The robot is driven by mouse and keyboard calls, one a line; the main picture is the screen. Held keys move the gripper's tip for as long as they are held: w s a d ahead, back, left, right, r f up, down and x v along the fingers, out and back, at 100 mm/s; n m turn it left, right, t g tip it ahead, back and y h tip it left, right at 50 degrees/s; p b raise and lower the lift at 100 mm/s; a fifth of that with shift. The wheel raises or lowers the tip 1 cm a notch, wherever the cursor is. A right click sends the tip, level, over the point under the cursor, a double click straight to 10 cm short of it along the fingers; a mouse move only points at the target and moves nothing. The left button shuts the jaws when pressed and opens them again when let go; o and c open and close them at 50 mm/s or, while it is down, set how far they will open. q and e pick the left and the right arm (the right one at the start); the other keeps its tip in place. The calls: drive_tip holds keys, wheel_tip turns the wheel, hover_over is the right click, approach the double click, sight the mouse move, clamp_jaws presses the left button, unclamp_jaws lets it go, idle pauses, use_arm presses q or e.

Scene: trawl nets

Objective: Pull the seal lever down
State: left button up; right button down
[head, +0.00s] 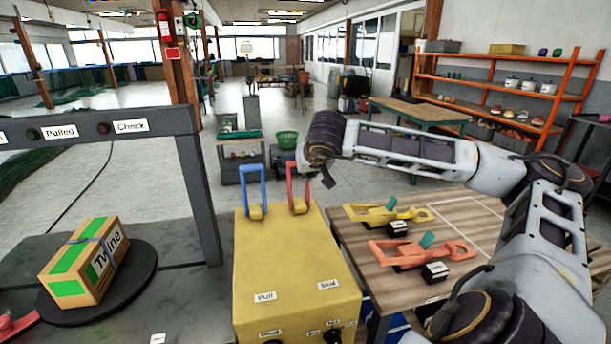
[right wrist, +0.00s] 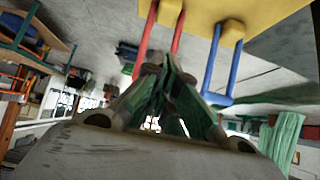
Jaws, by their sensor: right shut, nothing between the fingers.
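The seal lever is the red U-shaped lever (head: 290,186) standing upright at the far right of the yellow box (head: 290,255). A "Seal" label (head: 328,285) is on the box's front right, and a blue lever (head: 240,188) stands to the left. My right gripper (head: 328,182) is shut and empty, just right of the red lever's upper part. In the right wrist view, the shut fingertips (right wrist: 165,66) overlap the end of the red lever (right wrist: 176,32), hiding its crossbar. I cannot tell whether they touch. My left gripper is not in view.
A taped carton (head: 85,262) sits on a round dark plate at left, beneath a grey frame (head: 95,128). A wooden table (head: 460,215) at right holds yellow and red tools. Behind is open floor and an orange shelf (head: 500,78).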

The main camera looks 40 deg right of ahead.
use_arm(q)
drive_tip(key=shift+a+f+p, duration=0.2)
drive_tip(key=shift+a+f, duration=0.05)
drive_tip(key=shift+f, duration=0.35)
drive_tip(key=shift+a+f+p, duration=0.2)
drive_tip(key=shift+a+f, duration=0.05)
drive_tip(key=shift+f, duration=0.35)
use_arm(e)
wheel_tip(320, 180, up, 6)
drive_tip(key=s+a, duration=0.1)
drive_tip(key=s, duration=0.2)
drive_tip(key=shift+a+f, duration=0.2)
drive_tip(key=shift+a, duration=0.1)
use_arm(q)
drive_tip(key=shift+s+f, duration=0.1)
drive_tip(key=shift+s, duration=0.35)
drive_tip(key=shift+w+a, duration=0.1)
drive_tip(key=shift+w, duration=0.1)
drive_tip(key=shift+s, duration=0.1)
